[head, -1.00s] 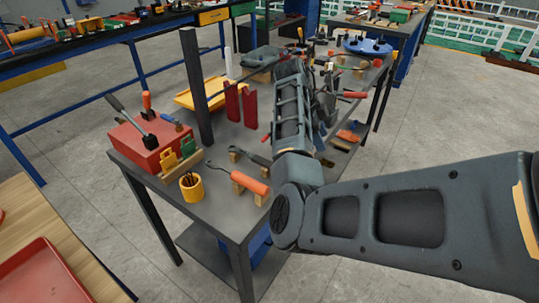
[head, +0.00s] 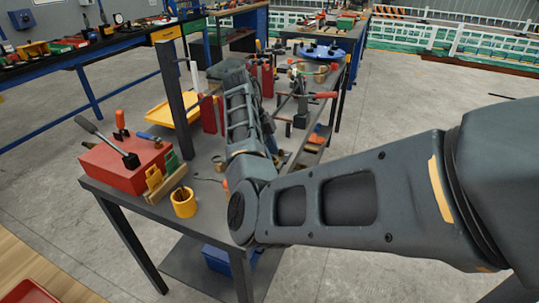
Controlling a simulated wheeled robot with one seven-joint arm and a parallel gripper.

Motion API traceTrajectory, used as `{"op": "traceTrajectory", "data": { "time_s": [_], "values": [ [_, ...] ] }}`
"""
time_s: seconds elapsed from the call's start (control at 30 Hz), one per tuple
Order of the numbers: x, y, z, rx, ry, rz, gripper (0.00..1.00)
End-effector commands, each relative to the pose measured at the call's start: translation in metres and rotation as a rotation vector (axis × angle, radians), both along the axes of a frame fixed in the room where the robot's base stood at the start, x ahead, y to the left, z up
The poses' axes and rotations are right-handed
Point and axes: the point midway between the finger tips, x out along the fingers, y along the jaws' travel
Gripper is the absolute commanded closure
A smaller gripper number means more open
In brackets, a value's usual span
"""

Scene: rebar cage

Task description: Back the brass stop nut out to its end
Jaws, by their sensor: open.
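I cannot make out the brass stop nut for certain; it is hidden or too small to tell. My arm reaches in from the right and its forearm rises over the middle of the grey bench (head: 135,196). My gripper cannot be made out; the far end of the arm hides it. A dark vise-like fixture (head: 301,108) with a red handle (head: 326,95) stands on the bench just right of my forearm. Small brass-coloured parts show behind it, too small to name.
A red box (head: 125,165) with tools on it, a yellow cup (head: 184,203) and a dark upright post (head: 171,80) stand left of my arm. A yellow tray (head: 172,108) lies behind the post. A blue round plate (head: 320,52) is at the back. The floor at right is clear.

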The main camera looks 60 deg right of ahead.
Motion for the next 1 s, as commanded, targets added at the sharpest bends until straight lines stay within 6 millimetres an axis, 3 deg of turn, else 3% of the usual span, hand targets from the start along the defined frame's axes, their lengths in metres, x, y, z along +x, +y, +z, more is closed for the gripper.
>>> {"op": "traceTrajectory", "data": {
  "time_s": [0.37,0.9,1.0],
  "values": [
    [-0.0029,-0.0007,-0.0069,0.0,-0.001,0.0,0.46],
    [-0.0028,-0.0006,-0.0067,0.0,-0.001,0.0,0.96],
    [-0.0028,-0.0006,-0.0067,0.0,-0.001,0.0,1.0]
  ]
}}
